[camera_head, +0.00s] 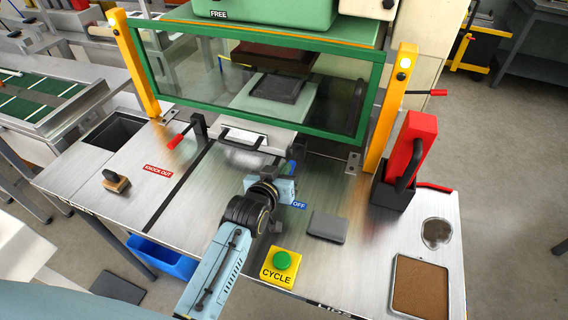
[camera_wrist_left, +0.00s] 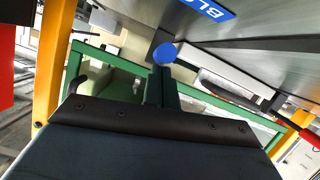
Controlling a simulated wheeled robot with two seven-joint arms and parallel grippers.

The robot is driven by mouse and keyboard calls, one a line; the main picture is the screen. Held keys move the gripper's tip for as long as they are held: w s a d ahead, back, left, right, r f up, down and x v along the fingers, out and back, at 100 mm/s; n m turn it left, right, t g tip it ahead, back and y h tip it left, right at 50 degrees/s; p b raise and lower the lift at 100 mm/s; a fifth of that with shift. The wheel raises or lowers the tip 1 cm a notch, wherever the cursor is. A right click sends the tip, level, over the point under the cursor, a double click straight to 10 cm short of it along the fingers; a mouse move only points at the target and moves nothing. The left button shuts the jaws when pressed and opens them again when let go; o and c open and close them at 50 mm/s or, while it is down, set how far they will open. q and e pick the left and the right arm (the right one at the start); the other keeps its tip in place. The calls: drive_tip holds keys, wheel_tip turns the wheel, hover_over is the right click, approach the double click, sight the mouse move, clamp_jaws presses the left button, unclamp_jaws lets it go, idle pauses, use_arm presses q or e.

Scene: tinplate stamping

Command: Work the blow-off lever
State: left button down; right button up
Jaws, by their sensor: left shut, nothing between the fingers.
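The blow-off lever shows in the left wrist view as a round blue knob (camera_wrist_left: 165,54); its shaft is mostly hidden. Part of its blue label (camera_wrist_left: 208,7) is above the knob. In the head view the label's end, reading OFF (camera_head: 299,205), shows beside my left wrist, which hides the rest. My left gripper (camera_head: 287,187) is over the press table in front of the guard, shut and empty. In the left wrist view its dark fingers (camera_wrist_left: 161,88) point at the knob and overlap it in the picture; I cannot tell whether they touch. My right gripper is not in view.
The green-framed guard (camera_head: 240,97) stands behind, between yellow posts. A yellow CYCLE box (camera_head: 281,265) with a green button and a grey block (camera_head: 327,227) sit nearby. A red-and-black holder (camera_head: 408,165) stands right. A red-handled knock-out lever (camera_head: 184,134) and wooden-handled stamp (camera_head: 116,181) are left.

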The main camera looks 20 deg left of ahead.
use_arm(q)
drive_tip(key=r+p+v, duration=0.1)
drive_tip(key=p+v, duration=0.3)
drive_tip(key=v, duration=0.7)
drive_tip(key=shift+a+p, duration=0.3)
drive_tip(key=shift+a, duration=0.05)
